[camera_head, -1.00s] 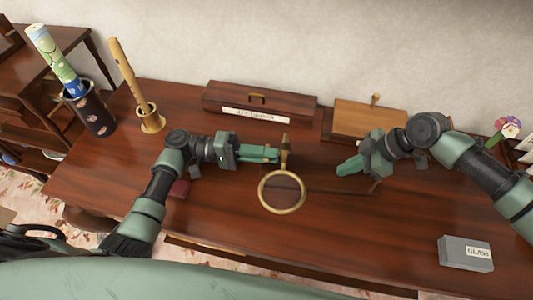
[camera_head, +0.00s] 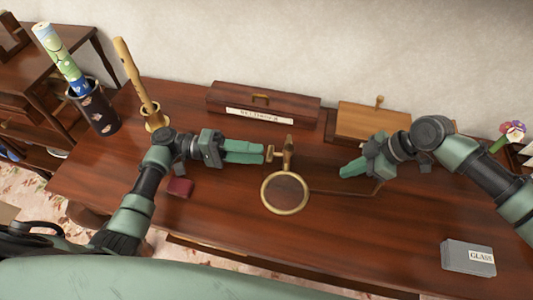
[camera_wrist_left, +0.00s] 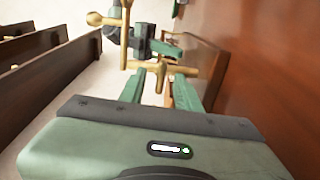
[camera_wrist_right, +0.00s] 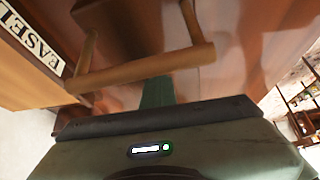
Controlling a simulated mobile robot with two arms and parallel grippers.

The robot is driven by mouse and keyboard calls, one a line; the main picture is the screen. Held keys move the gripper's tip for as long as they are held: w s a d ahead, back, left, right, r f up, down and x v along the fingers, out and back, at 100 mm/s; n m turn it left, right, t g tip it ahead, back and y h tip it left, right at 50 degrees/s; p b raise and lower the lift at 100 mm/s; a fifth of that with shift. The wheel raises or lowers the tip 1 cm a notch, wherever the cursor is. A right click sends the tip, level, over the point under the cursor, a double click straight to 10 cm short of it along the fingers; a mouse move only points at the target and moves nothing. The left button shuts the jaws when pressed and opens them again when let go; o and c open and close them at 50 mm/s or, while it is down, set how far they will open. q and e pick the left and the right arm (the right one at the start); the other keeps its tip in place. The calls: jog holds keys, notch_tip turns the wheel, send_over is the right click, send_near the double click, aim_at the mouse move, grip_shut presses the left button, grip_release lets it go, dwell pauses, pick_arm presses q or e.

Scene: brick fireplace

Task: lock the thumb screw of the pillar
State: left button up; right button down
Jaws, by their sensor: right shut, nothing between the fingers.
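The brass pillar (camera_head: 288,152) stands upright near the middle of the desk, with a round brass ring (camera_head: 285,193) in front of it. Its thumb screw (camera_head: 270,153) sticks out to the left. My left gripper (camera_head: 262,153) is open just left of the screw, pointing at it. In the left wrist view, the brass T-shaped screw (camera_wrist_left: 160,76) shows between the two separated green fingers (camera_wrist_left: 160,90). Whether they touch it is unclear. My right gripper (camera_head: 345,172) is shut and empty, to the right of the pillar and apart from it.
A long labelled wooden box (camera_head: 262,103) and a lighter wooden box (camera_head: 372,124) stand behind. A grey box labelled GLASS (camera_head: 468,258) lies front right. A dark red object (camera_head: 180,187) lies near my left arm. A wooden bar (camera_wrist_right: 145,72) crosses close before my right gripper.

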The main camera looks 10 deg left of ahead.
pick_arm(q)
jog(key=a, duration=0.5)
jog(key=s+a, duration=0.1)
jog(key=a, duration=0.1)
jog(key=shift+a, duration=0.25)
pick_arm(e)
jog(key=shift+s+d+f, duration=0.1)
jog(key=shift+d+f, duration=0.05)
jog(key=shift+f, duration=0.2)
pick_arm(q)
jog(key=shift+r, duration=0.15)
pick_arm(e)
jog(key=shift+r, duration=0.1)
